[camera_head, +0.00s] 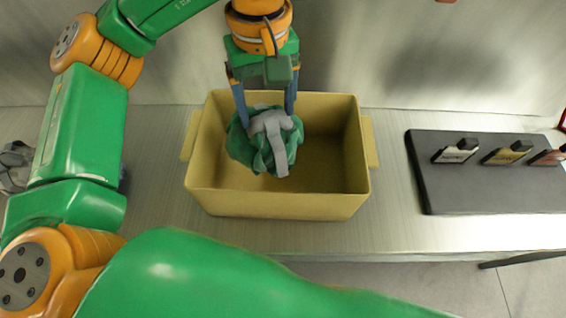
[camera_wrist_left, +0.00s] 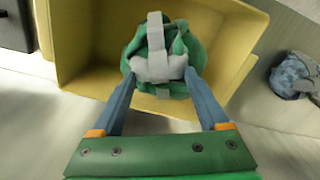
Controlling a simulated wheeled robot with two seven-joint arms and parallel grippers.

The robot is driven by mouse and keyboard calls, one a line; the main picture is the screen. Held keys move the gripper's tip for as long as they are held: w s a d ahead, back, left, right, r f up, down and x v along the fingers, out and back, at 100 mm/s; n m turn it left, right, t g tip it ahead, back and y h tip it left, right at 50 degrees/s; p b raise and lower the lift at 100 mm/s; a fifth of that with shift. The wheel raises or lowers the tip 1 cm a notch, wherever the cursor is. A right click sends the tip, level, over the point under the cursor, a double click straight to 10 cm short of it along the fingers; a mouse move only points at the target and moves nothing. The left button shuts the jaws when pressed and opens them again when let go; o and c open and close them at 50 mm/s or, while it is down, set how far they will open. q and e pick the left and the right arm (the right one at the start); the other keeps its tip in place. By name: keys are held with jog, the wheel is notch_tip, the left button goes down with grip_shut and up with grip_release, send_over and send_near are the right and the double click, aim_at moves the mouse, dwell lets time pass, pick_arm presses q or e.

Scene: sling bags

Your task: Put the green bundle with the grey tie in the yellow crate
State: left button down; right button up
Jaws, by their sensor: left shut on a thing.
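The green bundle with the grey tie (camera_head: 258,150) is held by my left gripper (camera_head: 267,100), whose blue fingers are shut on its upper part. The bundle is over the left part of the yellow crate (camera_head: 275,205), within its rim as seen from the head. The left wrist view shows the bundle (camera_wrist_left: 183,48) between the fingertips of the left gripper (camera_wrist_left: 160,80), with the yellow crate (camera_wrist_left: 78,50) around and behind it. I cannot tell whether the bundle touches the crate floor. My right gripper is not in view.
A dark board (camera_head: 480,190) with several small labelled items lies at the right. The table between crate and board is clear.

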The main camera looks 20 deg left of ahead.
pick_arm(q)
notch_tip(320, 180, down, 10)
jog(key=shift+r+p, duration=0.25)
jog(key=shift+p, duration=0.7)
jog(key=shift+s+f, duration=0.15)
jog(key=shift+f, duration=0.15)
grip_release()
jog(key=shift+r, duration=0.6)
notch_tip(320, 180, up, 11)
jog(key=shift+r+b, duration=0.1)
jog(key=shift+b, duration=0.2)
